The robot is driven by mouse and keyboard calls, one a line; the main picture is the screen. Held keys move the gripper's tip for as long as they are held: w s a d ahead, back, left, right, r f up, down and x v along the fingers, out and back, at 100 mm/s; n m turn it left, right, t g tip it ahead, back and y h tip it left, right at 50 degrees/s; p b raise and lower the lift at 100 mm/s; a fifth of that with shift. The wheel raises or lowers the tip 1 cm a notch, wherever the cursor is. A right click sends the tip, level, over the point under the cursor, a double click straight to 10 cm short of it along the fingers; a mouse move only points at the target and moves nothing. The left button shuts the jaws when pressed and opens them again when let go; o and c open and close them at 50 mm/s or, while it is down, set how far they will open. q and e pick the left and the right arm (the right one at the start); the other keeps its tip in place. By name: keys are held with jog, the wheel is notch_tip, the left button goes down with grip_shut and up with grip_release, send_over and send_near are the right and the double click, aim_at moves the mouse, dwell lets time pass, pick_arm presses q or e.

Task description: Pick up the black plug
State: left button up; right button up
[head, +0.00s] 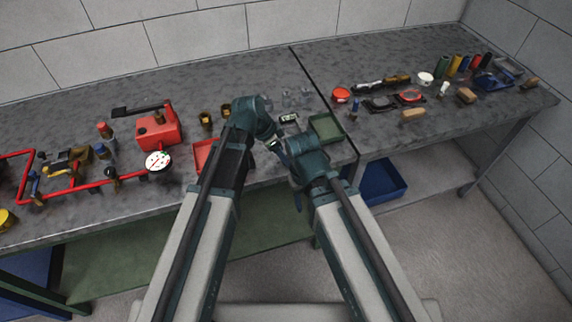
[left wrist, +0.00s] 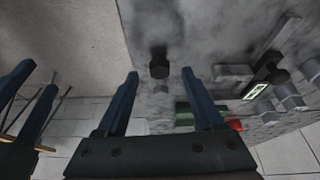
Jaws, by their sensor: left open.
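A small dark, roughly six-sided piece that looks like the black plug (left wrist: 159,66) sits on the grey bench top in the left wrist view. My left gripper (left wrist: 162,76) is open, and the plug appears between and just beyond its two blue fingertips, not gripped. In the head view my left gripper (head: 274,145) is low over the bench's front part, and I cannot make out the plug there. My right gripper (left wrist: 32,85) shows its two separated fingers at the left of the left wrist view, with nothing seen between them.
A green tray (head: 326,126) lies right of the grippers, a red tray (head: 204,156) left. A black labelled device (head: 289,118) and grey fittings (head: 297,94) lie behind. A red pump unit (head: 158,130) stands farther left. My two arms are close together.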

pick_arm(q)
jog(key=shift+b+x, duration=0.6)
jog(key=shift+x, duration=0.6)
jog(key=shift+r, duration=0.1)
grip_shut()
